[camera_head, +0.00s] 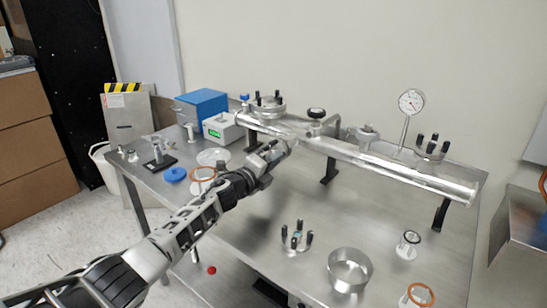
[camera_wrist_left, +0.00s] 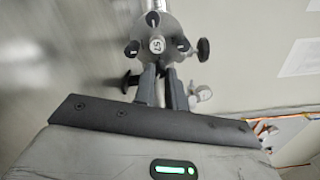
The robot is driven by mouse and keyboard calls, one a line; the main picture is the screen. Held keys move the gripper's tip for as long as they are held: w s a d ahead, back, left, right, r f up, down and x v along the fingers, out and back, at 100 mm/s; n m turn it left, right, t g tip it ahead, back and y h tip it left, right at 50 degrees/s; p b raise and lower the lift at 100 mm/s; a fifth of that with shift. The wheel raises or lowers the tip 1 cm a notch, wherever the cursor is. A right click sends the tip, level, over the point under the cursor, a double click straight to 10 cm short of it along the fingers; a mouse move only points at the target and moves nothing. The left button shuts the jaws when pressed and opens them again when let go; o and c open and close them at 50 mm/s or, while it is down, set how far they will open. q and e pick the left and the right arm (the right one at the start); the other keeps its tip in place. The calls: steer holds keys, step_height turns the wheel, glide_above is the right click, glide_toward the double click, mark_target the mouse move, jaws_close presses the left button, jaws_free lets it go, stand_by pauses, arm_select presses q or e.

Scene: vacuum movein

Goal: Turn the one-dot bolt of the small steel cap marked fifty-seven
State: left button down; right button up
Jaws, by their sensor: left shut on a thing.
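In the left wrist view, the small round steel cap (camera_wrist_left: 157,33) has a pale label that reads fifty-seven upside down. Black bolts stand around its rim, among them a left bolt (camera_wrist_left: 131,48) and a right bolt (camera_wrist_left: 183,45). My left gripper (camera_wrist_left: 161,68) is shut on the bolt at the cap's lower edge; the fingers mostly hide that bolt. Its dot marking is too small to read. In the head view my left gripper (camera_head: 285,150) reaches in from the left to the front of the steel tube (camera_head: 390,168), and hides the cap there. My right gripper is out of view.
A flange with black bolts (camera_head: 267,105) tops the tube's left end. A loose bolted cap (camera_head: 296,238), a steel ring (camera_head: 350,270) and a copper-coloured ring (camera_head: 420,294) lie on the table. A blue box (camera_head: 203,104) stands back left.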

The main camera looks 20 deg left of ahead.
arm_select(q)
steer(key=n+p, duration=0.2)
steer(key=n, duration=0.3)
steer(key=shift+f+n, duration=0.1)
steer(key=shift+n, duration=0.2)
stand_by(0.4)
steer(key=c, duration=1.4)
jaws_free()
steer(key=shift+c, duration=0.2)
steer(key=p+v, duration=0.1)
steer(key=v, duration=1.5)
